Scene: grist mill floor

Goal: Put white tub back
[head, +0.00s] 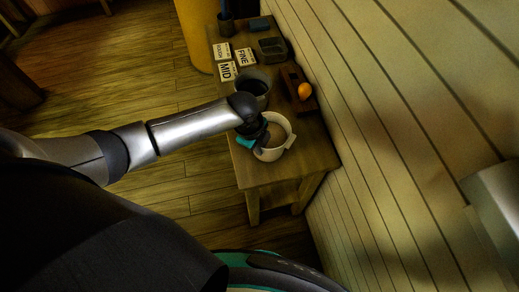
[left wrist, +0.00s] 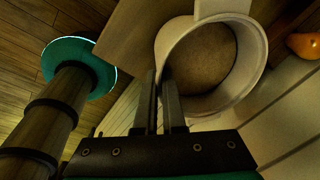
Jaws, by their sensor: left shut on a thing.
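The white tub (head: 287,150) is at the near end of a wooden bench (head: 275,175) in the head view, upright, with brownish contents. In the left wrist view the white tub (left wrist: 246,95) fills the upper right, with its open mouth facing the camera. My left gripper (head: 262,137) is at the left side of its rim. In the left wrist view my left gripper (left wrist: 160,95) is shut on the tub's wall, one finger showing outside it. I cannot tell whether the tub's base touches the bench. My right gripper is not in view.
A dark-filled grey tub (head: 266,78) stands just behind. Beyond it are cards marked MID (head: 227,71), FINE (head: 246,57) and ROUGH, and a dark block (head: 272,50). A wooden holder (head: 294,80) with an orange ball (head: 305,91) lies along the plank wall (head: 400,100).

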